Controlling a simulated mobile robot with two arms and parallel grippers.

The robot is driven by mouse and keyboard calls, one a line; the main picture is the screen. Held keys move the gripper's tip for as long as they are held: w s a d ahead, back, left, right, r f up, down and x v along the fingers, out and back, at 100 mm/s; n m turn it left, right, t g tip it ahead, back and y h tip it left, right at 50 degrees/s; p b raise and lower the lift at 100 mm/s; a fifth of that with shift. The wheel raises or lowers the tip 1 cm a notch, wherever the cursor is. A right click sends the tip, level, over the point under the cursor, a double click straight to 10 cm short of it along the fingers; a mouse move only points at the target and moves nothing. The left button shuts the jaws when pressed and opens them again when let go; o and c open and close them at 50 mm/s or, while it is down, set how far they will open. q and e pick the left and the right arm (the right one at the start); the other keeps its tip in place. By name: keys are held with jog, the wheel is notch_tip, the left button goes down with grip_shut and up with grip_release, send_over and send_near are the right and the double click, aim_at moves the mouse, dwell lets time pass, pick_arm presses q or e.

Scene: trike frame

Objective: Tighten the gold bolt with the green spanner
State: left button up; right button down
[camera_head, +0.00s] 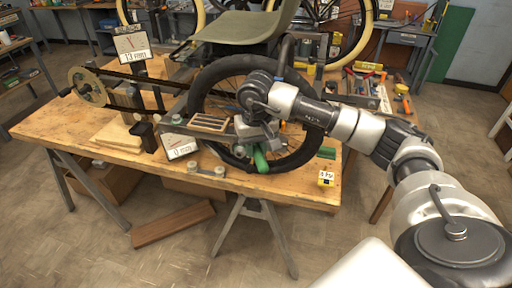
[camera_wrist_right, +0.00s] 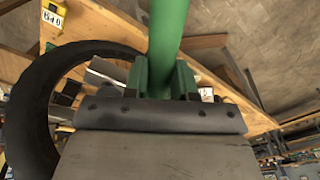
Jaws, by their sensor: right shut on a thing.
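My right gripper (camera_head: 258,140) reaches in from the right, over the front side of the black wheel (camera_head: 205,88) on the wooden workbench. It is shut on the green spanner (camera_head: 261,160), whose handle end shows just below the gripper. In the right wrist view the green spanner's shaft (camera_wrist_right: 168,30) runs up from between the fingers (camera_wrist_right: 163,82). The spanner's working end is not clear to see. I cannot pick out the gold bolt in either view; the arm and gripper cover part of the wheel. My left gripper is not in view.
The trike frame's seat (camera_head: 240,28) hangs over the wheel. A chain ring (camera_head: 87,88) and a dial sign (camera_head: 131,45) stand at the left, with another dial (camera_head: 180,146) near the gripper. Several tools lie at the back right.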

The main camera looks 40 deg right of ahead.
jog(key=shift+b, duration=0.5)
dwell(1.0)
jog(key=shift+f+b, duration=1.05)
jog(key=shift+f, duration=0.05)
dwell(0.4)
jog(key=c, duration=1.4)
grip_release()
jog(key=shift+c, duration=0.2)
grip_shut()
jog(key=shift+w+a+m, duration=0.45)
jog(key=shift+a+m, duration=0.4)
jog(key=shift+a, duration=0.05)
jog(key=shift+w+a+m, duration=0.45)
jog(key=shift+a+m, duration=0.4)
